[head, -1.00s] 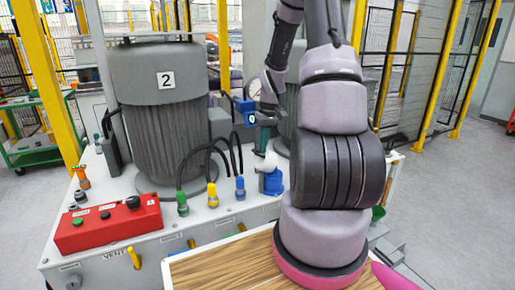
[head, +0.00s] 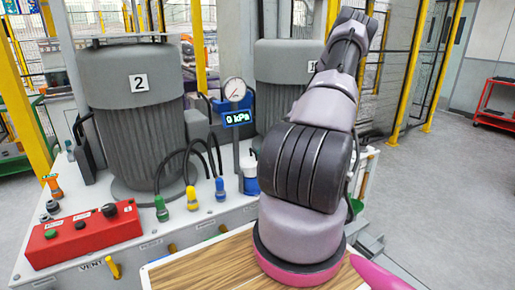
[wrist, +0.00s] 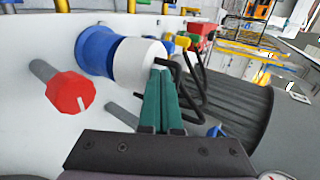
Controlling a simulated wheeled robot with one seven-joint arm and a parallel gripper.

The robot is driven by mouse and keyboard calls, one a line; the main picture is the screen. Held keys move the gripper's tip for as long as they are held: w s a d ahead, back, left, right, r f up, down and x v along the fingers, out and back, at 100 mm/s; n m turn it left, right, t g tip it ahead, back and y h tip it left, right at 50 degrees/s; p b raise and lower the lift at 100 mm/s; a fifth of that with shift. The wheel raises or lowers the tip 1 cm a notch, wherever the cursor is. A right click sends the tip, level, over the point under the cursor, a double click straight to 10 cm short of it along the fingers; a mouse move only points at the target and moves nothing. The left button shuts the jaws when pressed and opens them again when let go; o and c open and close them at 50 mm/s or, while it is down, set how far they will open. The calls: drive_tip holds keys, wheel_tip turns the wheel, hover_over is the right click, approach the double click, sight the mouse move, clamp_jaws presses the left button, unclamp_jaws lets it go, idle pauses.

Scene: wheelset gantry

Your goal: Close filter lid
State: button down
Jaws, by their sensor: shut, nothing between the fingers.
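A blue and white filter stands on the white bench. In the head view its white part (head: 251,160) is partly covered by my arm, with a blue part (head: 251,186) lower down. In the wrist view the blue part (wrist: 97,50) and the white part (wrist: 138,63) lie beyond my fingers. I cannot clearly tell the lid from the body, or how far it is open. My gripper (wrist: 163,72) has its teal fingers together and empty, with the tips close to the white part; contact is unclear. In the head view my arm hides the gripper.
A gauge (head: 234,90) with a display (head: 237,118) stands behind the filter. Large motor 2 (head: 135,110) and another motor (head: 280,70) flank it. Coloured hose fittings (head: 191,197) and a red control box (head: 80,232) are left. A red knob (wrist: 68,92) shows in the wrist view.

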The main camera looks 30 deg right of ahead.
drive_tip(key=shift+d+f+y, duration=0.2)
drive_tip(key=shift+d+f, duration=0.15)
drive_tip(key=shift+f, duration=0.2)
drive_tip(key=shift+d+f+y, duration=0.2)
drive_tip(key=shift+d+f, duration=0.15)
drive_tip(key=shift+f, duration=0.2)
drive_tip(key=shift+s, duration=0.1)
